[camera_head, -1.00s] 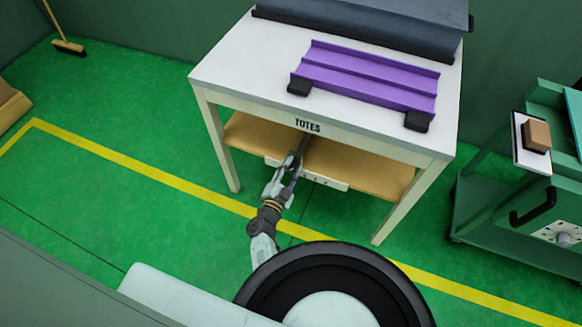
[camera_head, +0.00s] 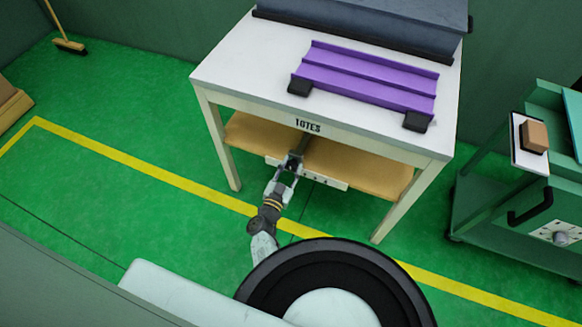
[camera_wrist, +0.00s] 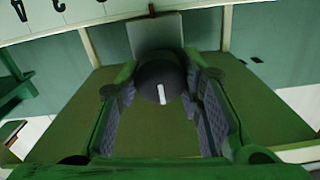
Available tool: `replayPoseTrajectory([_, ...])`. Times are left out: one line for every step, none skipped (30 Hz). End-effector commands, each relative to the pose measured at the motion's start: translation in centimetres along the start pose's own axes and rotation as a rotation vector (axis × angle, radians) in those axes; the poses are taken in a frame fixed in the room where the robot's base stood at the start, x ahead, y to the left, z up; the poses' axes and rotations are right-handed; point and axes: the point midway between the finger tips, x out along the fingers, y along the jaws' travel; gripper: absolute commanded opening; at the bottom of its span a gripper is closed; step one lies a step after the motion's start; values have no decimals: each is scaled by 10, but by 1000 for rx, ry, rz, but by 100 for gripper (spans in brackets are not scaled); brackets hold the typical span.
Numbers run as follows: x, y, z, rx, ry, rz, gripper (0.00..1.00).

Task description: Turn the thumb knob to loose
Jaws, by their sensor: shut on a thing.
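The thumb knob (camera_wrist: 158,72) is a dark round knob with a white line on its face, seen in the wrist view. The line stands nearly upright in that picture. My gripper (camera_wrist: 162,88) has one padded finger on each side of the knob and is shut on it. In the head view my gripper (camera_head: 293,160) reaches under the front edge of the table marked TOTES (camera_head: 218,82).
A pale strip with small marks (camera_head: 325,182) runs along the front of the tan lower shelf (camera_head: 365,173). A purple ribbed rail (camera_head: 370,80) lies on the tabletop. A green cart (camera_head: 487,205) stands at the right. The table's legs flank my arm.

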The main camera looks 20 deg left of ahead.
Motion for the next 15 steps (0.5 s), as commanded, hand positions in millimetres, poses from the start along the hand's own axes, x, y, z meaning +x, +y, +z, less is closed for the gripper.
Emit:
replayPoseTrajectory([2, 1, -2, -6, 4, 1, 6])
replayPoseTrajectory([2, 1, -2, -8, 4, 2, 6])
replayPoseTrajectory([2, 1, -2, -9, 4, 2, 6])
replayPoseTrajectory([2, 1, -2, -10, 4, 1, 6])
replayPoseTrajectory([2, 1, -2, -10, 4, 1, 6])
replayPoseTrajectory([2, 1, -2, -10, 4, 1, 6])
replayPoseTrajectory([2, 1, -2, -10, 4, 1, 6])
replayPoseTrajectory([2, 1, -2, -10, 4, 1, 6])
replayPoseTrajectory([2, 1, -2, -10, 4, 1, 6])
replayPoseTrajectory([2, 1, -2, -10, 4, 1, 6])
replayPoseTrajectory([2, 1, -2, -10, 4, 1, 6])
replayPoseTrajectory([2, 1, -2, -10, 4, 1, 6])
replayPoseTrajectory([2, 1, -2, -10, 4, 2, 34])
replayPoseTrajectory([2, 1, -2, -9, 4, 1, 36])
replayPoseTrajectory([2, 1, -2, -9, 4, 1, 39])
